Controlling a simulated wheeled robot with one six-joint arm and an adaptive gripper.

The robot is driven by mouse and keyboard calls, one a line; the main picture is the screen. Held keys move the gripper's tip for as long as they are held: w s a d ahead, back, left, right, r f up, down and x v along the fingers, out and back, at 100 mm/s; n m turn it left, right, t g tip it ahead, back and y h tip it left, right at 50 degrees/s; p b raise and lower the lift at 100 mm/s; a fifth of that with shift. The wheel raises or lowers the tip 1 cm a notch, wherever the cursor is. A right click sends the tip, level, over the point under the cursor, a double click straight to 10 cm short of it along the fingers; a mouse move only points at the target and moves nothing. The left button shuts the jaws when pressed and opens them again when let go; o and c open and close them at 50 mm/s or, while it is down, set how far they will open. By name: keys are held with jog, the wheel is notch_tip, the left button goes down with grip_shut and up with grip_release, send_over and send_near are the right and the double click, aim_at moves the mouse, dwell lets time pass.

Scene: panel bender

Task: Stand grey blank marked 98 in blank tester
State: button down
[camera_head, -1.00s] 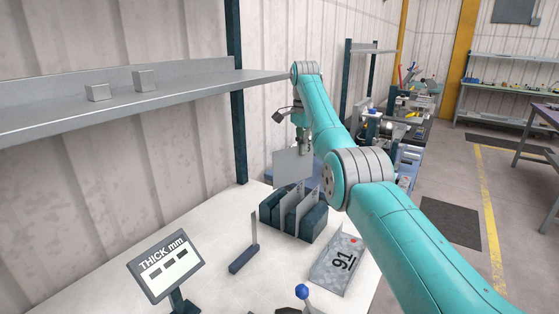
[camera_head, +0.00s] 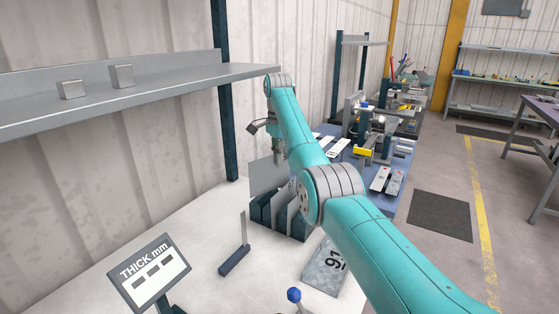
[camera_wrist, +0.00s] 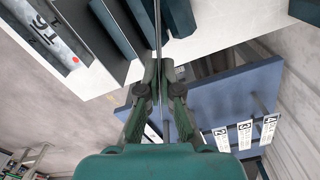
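My gripper (camera_head: 279,157) is shut on the upper edge of a thin grey blank (camera_head: 266,174), which hangs upright by the far end of the rack. In the wrist view the blank shows edge-on as a thin strip (camera_wrist: 158,22) between the fingertips (camera_wrist: 158,72). No number on it can be read. The dark slotted rack (camera_head: 294,233) holds other upright grey plates. I cannot tell whether the held blank touches it. A small dark base with a thin upright piece (camera_head: 236,260) stands left of the rack; I cannot tell if it is the blank tester.
A "THICK mm" display (camera_head: 150,272) and a blue-knobbed part (camera_head: 294,295) stand in front. A shelf (camera_head: 110,92) overhangs the back left. A blue bench (camera_wrist: 215,100) lies beyond the white table.

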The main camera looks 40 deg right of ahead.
jog(key=shift+f, duration=0.65)
jog(key=shift+f, duration=0.2)
jog(key=c, duration=1.3)
grip_release()
